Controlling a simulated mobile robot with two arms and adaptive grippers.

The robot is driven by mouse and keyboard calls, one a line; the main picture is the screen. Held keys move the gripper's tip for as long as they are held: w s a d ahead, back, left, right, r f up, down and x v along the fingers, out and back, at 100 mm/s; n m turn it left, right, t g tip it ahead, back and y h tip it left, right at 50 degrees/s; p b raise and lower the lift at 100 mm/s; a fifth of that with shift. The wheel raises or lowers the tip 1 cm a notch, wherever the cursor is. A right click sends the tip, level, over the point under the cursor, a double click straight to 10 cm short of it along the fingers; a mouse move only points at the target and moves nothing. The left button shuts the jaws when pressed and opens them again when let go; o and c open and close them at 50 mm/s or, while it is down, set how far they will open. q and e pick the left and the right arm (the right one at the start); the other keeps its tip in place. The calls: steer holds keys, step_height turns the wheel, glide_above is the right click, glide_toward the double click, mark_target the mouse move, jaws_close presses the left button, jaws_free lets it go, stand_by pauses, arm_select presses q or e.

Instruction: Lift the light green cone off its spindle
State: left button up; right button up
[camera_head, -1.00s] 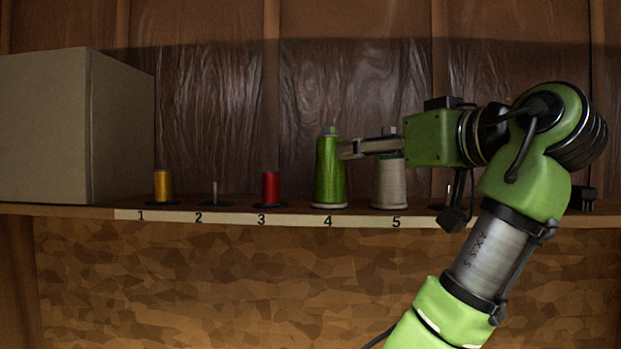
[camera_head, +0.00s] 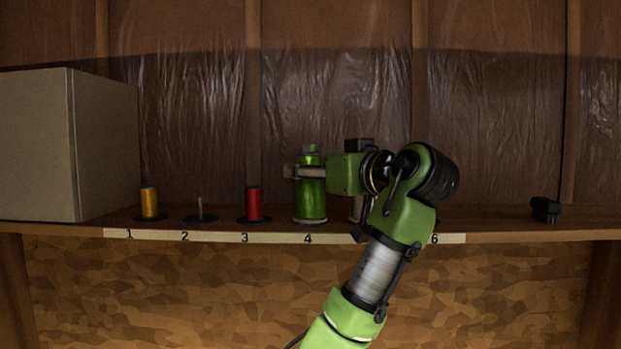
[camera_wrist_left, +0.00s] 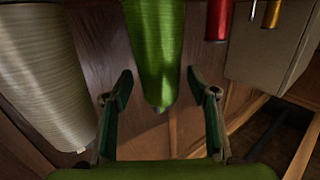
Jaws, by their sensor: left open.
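The light green cone (camera_head: 311,205) stands upright above label 4 on the shelf; it also shows in the wrist view (camera_wrist_left: 155,45). My left gripper (camera_head: 290,171) reaches in from the right at the cone's upper part. In the wrist view, the left gripper's two fingers (camera_wrist_left: 160,72) are spread, one on each side of the cone, with gaps visible. The cone's spindle is hidden inside it. My right gripper is in neither view.
A pale cone (camera_wrist_left: 42,75) stands close beside the green one, mostly hidden behind my arm in the head view. Red (camera_head: 254,203) and yellow (camera_head: 149,202) spools, a bare spindle (camera_head: 200,208) and a large box (camera_head: 40,145) stand to the left. A black object (camera_head: 545,208) lies far right.

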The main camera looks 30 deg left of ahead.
arm_select(q)
steer(key=shift+x, duration=0.85)
steer(key=shift+d, duration=0.2)
steer(key=c, duration=0.4)
steer(key=shift+d, duration=0.1)
steer(key=c, duration=0.6)
steer(key=shift+s, duration=0.1)
steer(key=shift+c, duration=1.4)
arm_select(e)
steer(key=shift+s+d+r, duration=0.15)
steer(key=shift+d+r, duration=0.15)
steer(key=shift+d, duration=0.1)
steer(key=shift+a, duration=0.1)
